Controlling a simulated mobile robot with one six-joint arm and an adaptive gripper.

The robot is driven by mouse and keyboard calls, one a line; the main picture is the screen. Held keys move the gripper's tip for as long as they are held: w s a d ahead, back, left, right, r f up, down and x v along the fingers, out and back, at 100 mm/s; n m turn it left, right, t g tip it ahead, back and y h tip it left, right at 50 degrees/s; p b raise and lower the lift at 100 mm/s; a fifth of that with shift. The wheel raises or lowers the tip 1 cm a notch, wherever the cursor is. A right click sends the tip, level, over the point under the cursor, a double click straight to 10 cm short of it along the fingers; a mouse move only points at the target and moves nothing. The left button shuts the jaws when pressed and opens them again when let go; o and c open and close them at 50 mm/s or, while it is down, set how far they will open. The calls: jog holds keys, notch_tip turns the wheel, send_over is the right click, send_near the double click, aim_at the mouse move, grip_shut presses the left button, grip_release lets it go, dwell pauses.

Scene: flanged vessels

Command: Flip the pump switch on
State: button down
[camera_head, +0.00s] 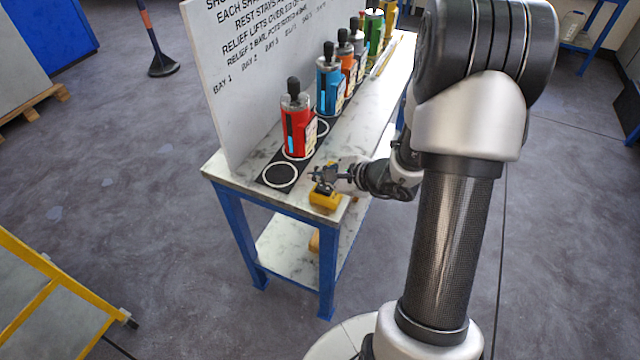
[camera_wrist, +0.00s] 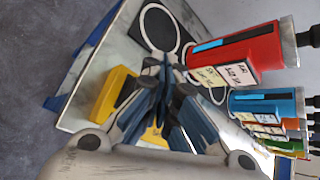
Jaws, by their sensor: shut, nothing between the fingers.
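A yellow box (camera_head: 325,200), which looks like the pump switch housing, sits at the near front corner of the marble-topped table (camera_head: 226,173). In the wrist view the yellow box (camera_wrist: 110,95) lies beside and partly behind my fingers. My gripper (camera_head: 318,176) is shut and empty, right over or against the box; I cannot tell whether it touches. In the wrist view my gripper (camera_wrist: 165,65) covers part of the box. The switch lever itself is hidden or too small to make out, so its position is unclear.
A red vessel (camera_head: 297,125) stands on a ringed black strip behind my gripper, with a blue vessel (camera_head: 329,85) and several others in a row beyond. The nearest ring (camera_head: 281,175) is empty. A white sign board (camera_head: 240,90) stands along the left. A yellow frame (camera_head: 60,275) stands lower left.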

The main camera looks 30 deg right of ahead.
aim_at(323, 189)
jog(key=shift+f, duration=0.15)
jog(key=shift+f+b, duration=0.3)
jog(key=shift+b, duration=0.45)
jog(key=shift+f+b, duration=0.3)
jog(key=shift+b, duration=0.1)
dwell(0.4)
jog(key=shift+r, duration=0.1)
jog(key=shift+r+p, duration=0.4)
jog(key=shift+r, duration=0.3)
jog(key=shift+s+d+r+p, duration=0.2)
jog(key=shift+r+p, duration=0.65)
jog(key=shift+r, duration=0.4)
jog(key=shift+s+d+r+p, duration=0.15)
jog(key=shift+r+p, duration=0.65)
jog(key=shift+r, duration=0.45)
jog(key=shift+a, duration=0.1)
